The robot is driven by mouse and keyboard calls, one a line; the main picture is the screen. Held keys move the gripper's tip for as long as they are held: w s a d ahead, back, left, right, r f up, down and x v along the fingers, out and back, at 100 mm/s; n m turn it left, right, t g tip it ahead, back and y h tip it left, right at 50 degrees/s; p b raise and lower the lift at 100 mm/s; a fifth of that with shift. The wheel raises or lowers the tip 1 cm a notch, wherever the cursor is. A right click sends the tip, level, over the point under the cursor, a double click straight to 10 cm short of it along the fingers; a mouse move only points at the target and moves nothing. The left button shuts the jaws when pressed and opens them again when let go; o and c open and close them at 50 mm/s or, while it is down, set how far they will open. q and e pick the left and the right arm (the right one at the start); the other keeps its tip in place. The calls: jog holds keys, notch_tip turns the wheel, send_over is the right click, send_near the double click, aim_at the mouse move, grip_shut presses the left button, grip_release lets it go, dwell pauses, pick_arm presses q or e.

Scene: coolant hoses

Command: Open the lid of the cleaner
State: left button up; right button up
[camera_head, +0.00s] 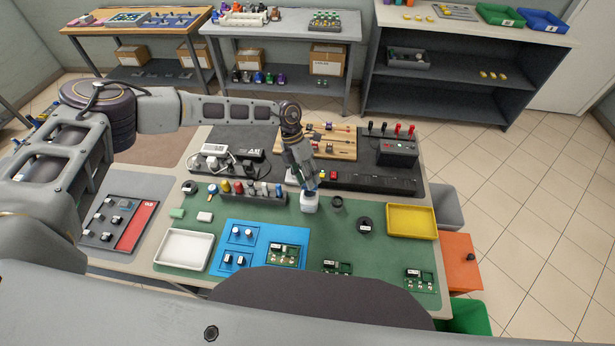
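A small white container (309,204), which looks like the cleaner, stands upright on the green mat near the middle of the table. A bit of blue shows at its top, under my fingers. My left gripper (309,187) points down from above, with its fingertips at the container's top. The fingers hide most of that top, so I cannot tell whether they are closed on it or whether its lid is open. My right gripper is not in view.
A small dark cup (337,202) stands just right of the container, and a black round item (365,225) lies further right. A row of coloured-top bottles (251,189) is to the left. A yellow tray (411,221), white tray (184,250) and blue mat (262,236) take up other space.

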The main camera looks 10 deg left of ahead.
pick_arm(q)
grip_shut()
jog(key=shift+w, duration=0.1)
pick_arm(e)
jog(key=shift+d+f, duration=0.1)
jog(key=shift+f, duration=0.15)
pick_arm(q)
jog(key=shift+w+n+g+b, duration=0.3)
jog(key=shift+w+g+b, duration=0.75)
jog(key=shift+b, duration=1.95)
pick_arm(e)
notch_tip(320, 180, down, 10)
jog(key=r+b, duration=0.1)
jog(key=b, duration=0.3)
pick_arm(q)
jog(key=shift+w+n+g+h+b, duration=0.15)
jog(key=shift+w+g+b, duration=0.3)
jog(key=shift+g+b, duration=1.05)
jog(key=shift+w+n+g+h+b, duration=0.15)
jog(key=shift+w+g+b, duration=0.45)
jog(key=shift+b, duration=1.6)
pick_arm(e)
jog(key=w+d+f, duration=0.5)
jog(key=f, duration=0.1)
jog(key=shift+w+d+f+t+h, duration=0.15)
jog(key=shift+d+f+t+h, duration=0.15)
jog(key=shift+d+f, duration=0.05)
